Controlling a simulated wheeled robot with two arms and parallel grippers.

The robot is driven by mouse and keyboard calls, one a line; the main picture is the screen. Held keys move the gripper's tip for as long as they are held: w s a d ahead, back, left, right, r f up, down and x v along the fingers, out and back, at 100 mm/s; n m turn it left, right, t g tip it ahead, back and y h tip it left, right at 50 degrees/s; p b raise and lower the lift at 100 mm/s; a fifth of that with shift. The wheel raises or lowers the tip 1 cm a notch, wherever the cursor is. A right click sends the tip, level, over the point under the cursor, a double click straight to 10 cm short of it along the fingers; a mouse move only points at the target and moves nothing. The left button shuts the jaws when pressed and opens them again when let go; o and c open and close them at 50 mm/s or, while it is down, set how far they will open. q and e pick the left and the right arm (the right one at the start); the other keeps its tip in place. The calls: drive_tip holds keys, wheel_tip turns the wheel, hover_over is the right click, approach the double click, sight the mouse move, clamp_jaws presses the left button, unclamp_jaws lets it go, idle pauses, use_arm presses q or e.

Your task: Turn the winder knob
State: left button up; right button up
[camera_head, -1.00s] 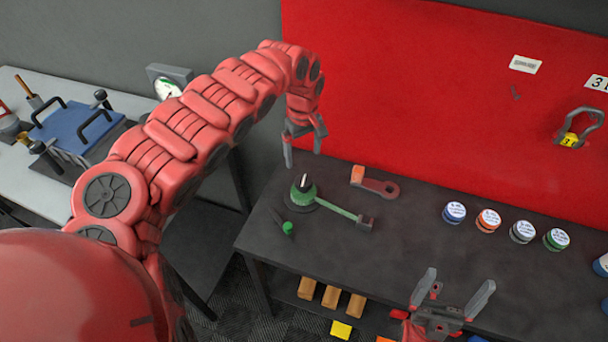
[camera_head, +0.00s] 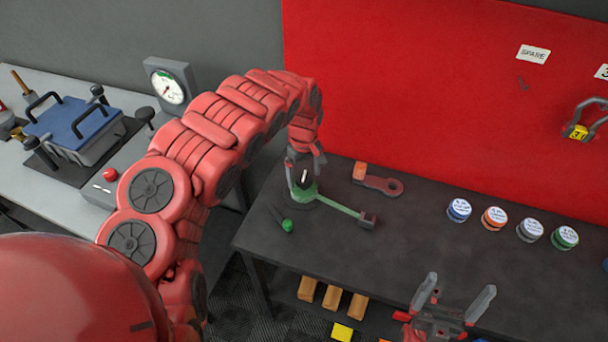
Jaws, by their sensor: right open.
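The winder is a green round body (camera_head: 307,190) on the dark bench, with a long green arm reaching right to a dark block. Its black winder knob (camera_head: 304,177) with a white mark stands on top. My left gripper (camera_head: 305,175) points down over it, its fingers apart on either side of the knob. The fingertips partly merge with the winder, so contact cannot be told. My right gripper (camera_head: 455,298) is open and empty above the bench's front edge.
A red-and-orange hooked tool (camera_head: 380,183) lies behind the winder arm. A small green-tipped item (camera_head: 287,225) lies in front. Several small jars (camera_head: 494,217) stand to the right. The bench's middle (camera_head: 420,230) is clear. A red panel (camera_head: 420,90) rises behind.

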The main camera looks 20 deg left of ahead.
use_arm(q)
drive_tip(key=c, duration=1.3)
drive_tip(key=shift+c, duration=0.2)
drive_tip(key=shift+m, duration=0.4)
drive_tip(key=m, duration=0.3)
drive_tip(key=shift+m+p, duration=0.35)
drive_tip(key=shift+m, duration=0.05)
drive_tip(key=m+p, duration=0.1)
drive_tip(key=m, duration=0.3)
drive_tip(key=shift+r, duration=0.1)
drive_tip(key=m+p, duration=0.1)
drive_tip(key=m, duration=0.4)
drive_tip(key=shift+m+p, duration=0.35)
drive_tip(key=shift+m, duration=0.05)
drive_tip(key=m+p, duration=0.1)
drive_tip(key=m, duration=0.3)
drive_tip(key=shift+m+p, duration=0.3)
